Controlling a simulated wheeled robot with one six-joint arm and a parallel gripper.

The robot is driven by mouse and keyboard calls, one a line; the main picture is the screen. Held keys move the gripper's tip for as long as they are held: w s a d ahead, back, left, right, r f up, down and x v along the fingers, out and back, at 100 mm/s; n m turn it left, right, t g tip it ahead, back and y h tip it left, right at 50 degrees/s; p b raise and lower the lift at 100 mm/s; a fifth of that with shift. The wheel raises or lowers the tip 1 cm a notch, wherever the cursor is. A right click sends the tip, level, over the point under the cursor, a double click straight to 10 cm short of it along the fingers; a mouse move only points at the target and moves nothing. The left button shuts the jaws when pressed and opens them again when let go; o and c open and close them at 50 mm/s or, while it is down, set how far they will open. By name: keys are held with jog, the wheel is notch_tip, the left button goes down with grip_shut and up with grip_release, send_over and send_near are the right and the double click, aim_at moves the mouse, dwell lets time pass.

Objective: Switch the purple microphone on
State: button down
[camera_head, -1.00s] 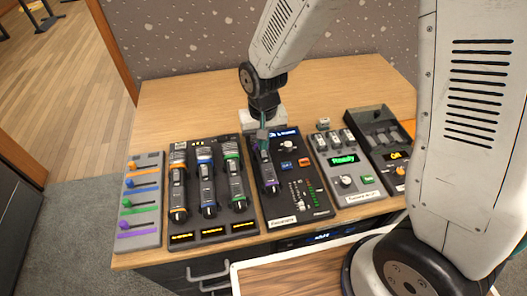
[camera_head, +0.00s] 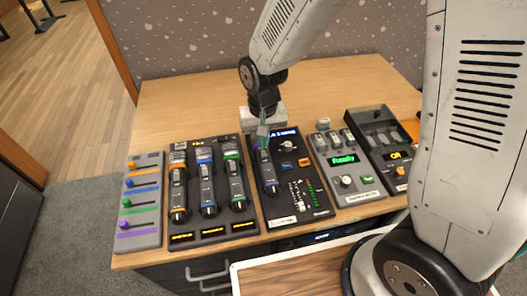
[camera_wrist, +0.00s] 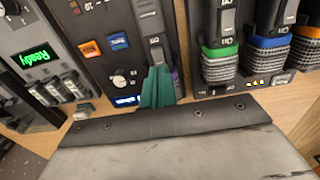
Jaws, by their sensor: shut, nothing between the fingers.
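The purple microphone (camera_head: 267,172) lies in a cradle on the black mixer panel (camera_head: 318,212). It is dark grey, with a little purple showing at its lower end. My gripper (camera_head: 262,138) is shut and empty, with its teal fingers pointing down at the microphone's upper end. In the wrist view the shut fingers (camera_wrist: 158,88) cover that end, and the microphone's grey body (camera_wrist: 148,16) runs up out of the picture. A bit of purple shows beside the fingers. Whether the fingers touch the microphone, and how its switch stands, I cannot tell.
Orange (camera_head: 178,188), blue (camera_head: 207,186) and green (camera_head: 236,184) microphones lie in a rack to the left. A grey fader board (camera_head: 139,200) stands farther left. A box with a green "Ready" display (camera_head: 345,160) stands to the right.

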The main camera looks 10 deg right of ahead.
aim_at(263, 151)
notch_tip(263, 151, up, 5)
jog(key=shift+r, duration=0.1)
dwell(0.5)
jog(key=shift+s, duration=0.1)
dwell(0.3)
jog(key=s+d+r, duration=0.8)
jog(key=s, duration=0.2)
jog(key=s+d+r+t, duration=0.1)
jog(key=s+d+r, duration=0.6)
jog(key=s+r, duration=0.2)
jog(key=shift+s+d+r, duration=0.25)
jog(key=shift+s+d, duration=0.15)
jog(key=shift+s, duration=0.4)
jog(key=c, duration=2.1)
grip_release()
jog(key=shift+c, duration=0.2)
